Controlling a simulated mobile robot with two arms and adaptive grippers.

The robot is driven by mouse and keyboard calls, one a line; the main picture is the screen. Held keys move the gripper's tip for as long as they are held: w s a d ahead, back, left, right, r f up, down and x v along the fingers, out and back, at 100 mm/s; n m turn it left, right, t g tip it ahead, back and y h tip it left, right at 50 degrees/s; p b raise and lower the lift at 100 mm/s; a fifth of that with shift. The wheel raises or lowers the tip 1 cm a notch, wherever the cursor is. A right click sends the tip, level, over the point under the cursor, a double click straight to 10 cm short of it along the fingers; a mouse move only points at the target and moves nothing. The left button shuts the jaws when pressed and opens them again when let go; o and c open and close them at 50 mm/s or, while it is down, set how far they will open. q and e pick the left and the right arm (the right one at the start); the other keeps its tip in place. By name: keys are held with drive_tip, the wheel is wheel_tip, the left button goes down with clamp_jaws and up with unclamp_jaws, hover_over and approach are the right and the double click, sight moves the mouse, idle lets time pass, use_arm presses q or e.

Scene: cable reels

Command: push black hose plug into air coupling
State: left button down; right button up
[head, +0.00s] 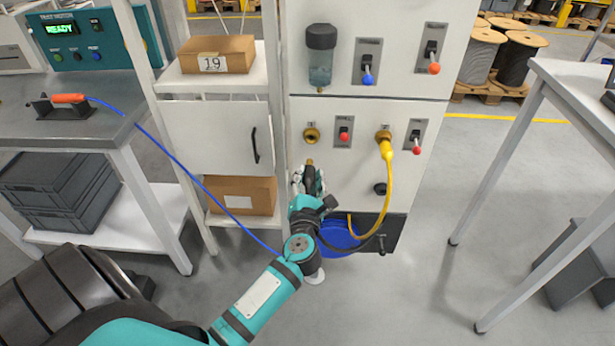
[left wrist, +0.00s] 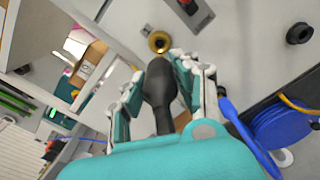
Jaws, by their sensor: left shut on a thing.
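The black hose plug (left wrist: 160,88) is between the fingers of my left gripper (head: 308,180), which is shut on it. In the left wrist view the same gripper (left wrist: 160,80) has one finger on each side of the plug. A free brass air coupling (head: 311,135) is on the white panel, just above the plug's tip in the head view. It also shows in the left wrist view (left wrist: 159,42), beyond the plug with a visible gap. The plug's lower part is partly hidden by my gripper. My right gripper is not in view.
A yellow hose (head: 387,180) is plugged into the second coupling, right of the free one. A blue hose reel (head: 340,236) is below. The shelf with a cardboard box (head: 217,54) stands left.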

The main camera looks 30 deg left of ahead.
sight(310, 160)
use_arm(q)
drive_tip(key=shift+b+x, duration=0.85)
drive_tip(key=shift+x, duration=2.8)
drive_tip(key=shift+p, duration=0.55)
drive_tip(key=shift+x, duration=1.7)
drive_tip(key=c, duration=0.9)
unclamp_jaws()
drive_tip(key=shift+r, duration=0.1)
drive_tip(key=shift+s, duration=0.1)
